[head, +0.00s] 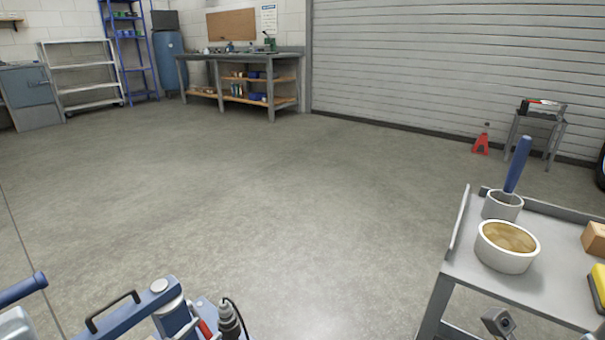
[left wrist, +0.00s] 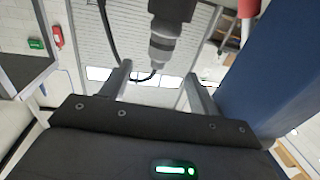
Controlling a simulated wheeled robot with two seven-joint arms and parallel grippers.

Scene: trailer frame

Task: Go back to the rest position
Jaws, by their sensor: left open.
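My left gripper (left wrist: 157,73) is open in the left wrist view, its two grey fingers apart. A grey cylindrical tool (left wrist: 165,38) with a black cable hangs down from the top of that view, its narrow end between or beyond the fingers. I cannot tell its depth, and nothing is visibly gripped. In the head view a similar grey tool (head: 229,318) with a black cable stands at the bottom, beside a blue body with a black handle (head: 112,312). I cannot make out the left gripper's fingers there. My right gripper does not show.
A grey cart (head: 548,292) at the right holds a white tub (head: 505,252), a small cup (head: 502,205) with a blue-handled tool (head: 518,165), and a yellow item (head: 598,285). A blue surface (left wrist: 265,70) is close right in the wrist view. The middle floor (head: 270,190) is clear.

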